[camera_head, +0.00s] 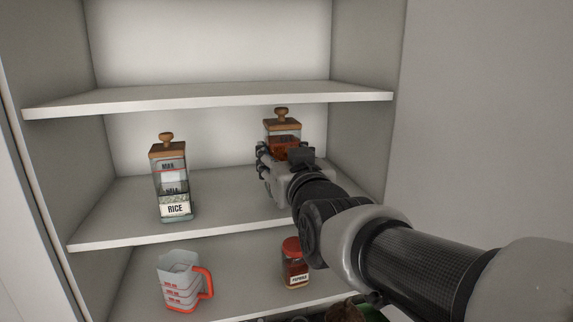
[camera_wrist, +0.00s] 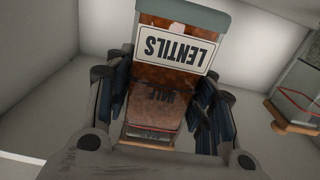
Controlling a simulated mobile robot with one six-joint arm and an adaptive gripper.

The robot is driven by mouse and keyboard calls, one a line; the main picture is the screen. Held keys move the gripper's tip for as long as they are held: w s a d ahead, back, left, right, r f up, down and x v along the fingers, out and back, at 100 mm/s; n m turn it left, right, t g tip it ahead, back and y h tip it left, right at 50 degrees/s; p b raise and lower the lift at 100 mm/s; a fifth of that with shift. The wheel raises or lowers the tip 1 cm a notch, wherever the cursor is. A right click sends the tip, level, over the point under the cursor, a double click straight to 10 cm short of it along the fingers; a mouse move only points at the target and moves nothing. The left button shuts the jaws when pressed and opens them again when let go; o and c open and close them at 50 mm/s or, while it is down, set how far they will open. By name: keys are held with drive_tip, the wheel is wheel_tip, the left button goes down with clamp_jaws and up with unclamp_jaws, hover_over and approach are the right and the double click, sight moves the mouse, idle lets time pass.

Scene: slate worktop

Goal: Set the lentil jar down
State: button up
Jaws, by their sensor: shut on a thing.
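The lentil jar (camera_head: 283,126) is a glass jar with a wooden lid and knob and red-brown contents. It is on the right side of the middle shelf space, and my gripper hides its lower part. In the wrist view the jar (camera_wrist: 160,82) appears upside down with its LENTILS label, between the two fingers. My gripper (camera_head: 284,160) is shut on it; the gripper also shows in the wrist view (camera_wrist: 160,95). Whether the jar's base touches the middle shelf (camera_head: 120,215) cannot be told.
A rice jar (camera_head: 172,185) stands on the middle shelf at left, with free shelf between it and my gripper. The upper shelf (camera_head: 200,98) is empty and close above the jars. A measuring jug (camera_head: 180,285) and a paprika jar (camera_head: 295,268) stand on the shelf below.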

drive_tip(key=shift+x, duration=1)
wheel_tip(320, 180, down, 3)
drive_tip(key=shift+p, duration=0.45)
drive_tip(key=shift+f, duration=0.1)
drive_tip(key=shift+s+d, duration=0.1)
drive_tip(key=shift+f, duration=0.15)
drive_tip(key=o, duration=1.6)
drive_tip(key=shift+f, duration=0.1)
